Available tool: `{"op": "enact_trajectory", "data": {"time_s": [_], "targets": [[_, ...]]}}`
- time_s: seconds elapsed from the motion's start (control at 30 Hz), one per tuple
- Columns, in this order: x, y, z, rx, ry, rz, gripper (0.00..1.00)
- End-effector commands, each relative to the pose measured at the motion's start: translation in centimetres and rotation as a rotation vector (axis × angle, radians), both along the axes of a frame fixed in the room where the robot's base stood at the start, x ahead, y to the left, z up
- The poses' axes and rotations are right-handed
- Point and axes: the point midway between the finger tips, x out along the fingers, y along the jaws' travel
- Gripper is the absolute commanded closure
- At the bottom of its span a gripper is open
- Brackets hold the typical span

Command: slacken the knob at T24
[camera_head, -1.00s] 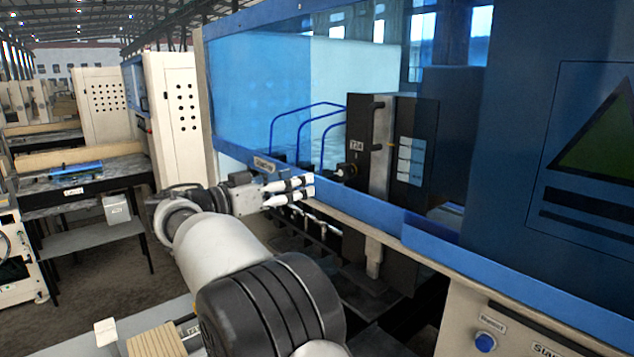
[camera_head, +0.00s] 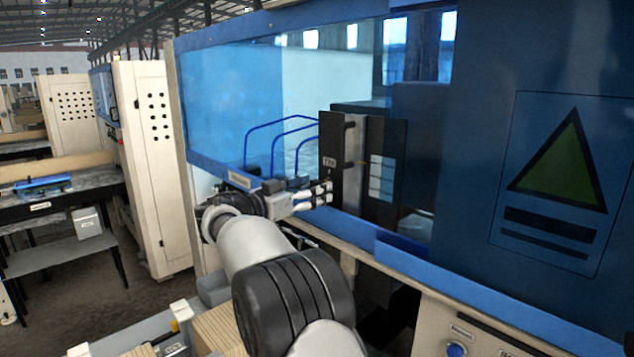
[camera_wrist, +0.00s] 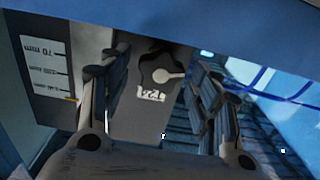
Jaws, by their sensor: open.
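The T24 label (camera_head: 329,162) is on the dark block (camera_head: 342,145) inside the machine's opening. In the wrist view the label (camera_wrist: 150,95) appears upside down on the grey face. Next to it is the dark lobed knob (camera_wrist: 161,68) with a pale round centre and pointer. My gripper (camera_head: 328,192) is at the block, just below the label in the head view. In the wrist view my gripper (camera_wrist: 157,75) is open, with one finger on each side of the knob. Contact cannot be told. In the head view the knob is hidden by my fingers.
A blue sill (camera_head: 350,228) runs below the opening. Blue bent hoses (camera_head: 270,125) stand left of the block. A black pull handle (camera_head: 350,145) juts from the block. A large blue panel (camera_head: 470,170) closes off the right. A scale label (camera_wrist: 45,68) shows in the wrist view.

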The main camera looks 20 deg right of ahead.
Motion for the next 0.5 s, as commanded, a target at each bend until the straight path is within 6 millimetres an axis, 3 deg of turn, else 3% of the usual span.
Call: {"op": "enact_trajectory", "data": {"time_s": [0.2,0.5], "targets": [[0.7,-1.7,0.0,0.000,0.001,0.001,0.43],[0.8,-1.8,-0.1,0.000,0.001,0.001,0.43]]}}
